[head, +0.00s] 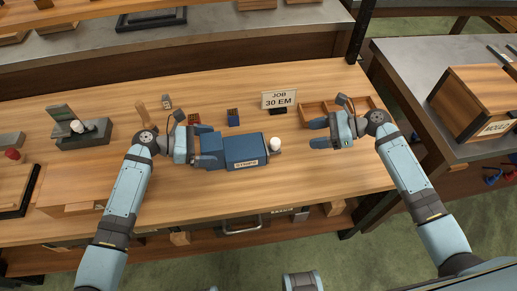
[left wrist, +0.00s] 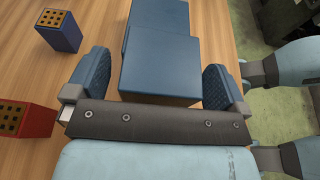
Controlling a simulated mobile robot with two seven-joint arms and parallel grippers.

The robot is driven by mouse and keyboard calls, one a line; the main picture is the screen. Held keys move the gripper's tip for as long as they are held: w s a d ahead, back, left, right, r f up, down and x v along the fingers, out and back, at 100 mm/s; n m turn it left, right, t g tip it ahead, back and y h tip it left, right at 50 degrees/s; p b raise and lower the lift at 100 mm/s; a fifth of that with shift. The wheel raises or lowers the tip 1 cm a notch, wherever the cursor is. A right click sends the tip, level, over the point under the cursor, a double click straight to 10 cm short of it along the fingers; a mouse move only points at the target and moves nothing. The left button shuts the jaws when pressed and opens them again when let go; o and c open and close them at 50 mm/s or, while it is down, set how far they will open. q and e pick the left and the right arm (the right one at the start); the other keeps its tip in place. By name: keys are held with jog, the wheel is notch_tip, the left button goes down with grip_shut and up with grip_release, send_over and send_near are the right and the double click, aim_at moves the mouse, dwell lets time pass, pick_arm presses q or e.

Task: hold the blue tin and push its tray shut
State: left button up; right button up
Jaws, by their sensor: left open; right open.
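The blue tin (head: 245,150) lies on the wooden bench, with a pale label on its front side. A pale round knob (head: 275,145) shows at its right end. My left gripper (head: 207,147) is open at the tin's left end. In the left wrist view its fingers (left wrist: 155,88) stand either side of the tin's nearer blue block (left wrist: 160,65), with a gap at each side. A farther blue part (left wrist: 157,12) continues beyond. I cannot tell which part is the tray. My right gripper (head: 319,133) is open and empty, right of the knob and apart from it.
Behind the tin stand a red block (head: 194,119), a small blue block (head: 233,117) and a job sign (head: 279,100). A shallow wooden tray (head: 318,108) lies behind my right gripper. The bench in front of the tin is clear.

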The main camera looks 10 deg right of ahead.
pick_arm(q)
jog(key=v, duration=1)
jog(key=shift+a, duration=0.3)
jog(key=shift+s+r, duration=0.1)
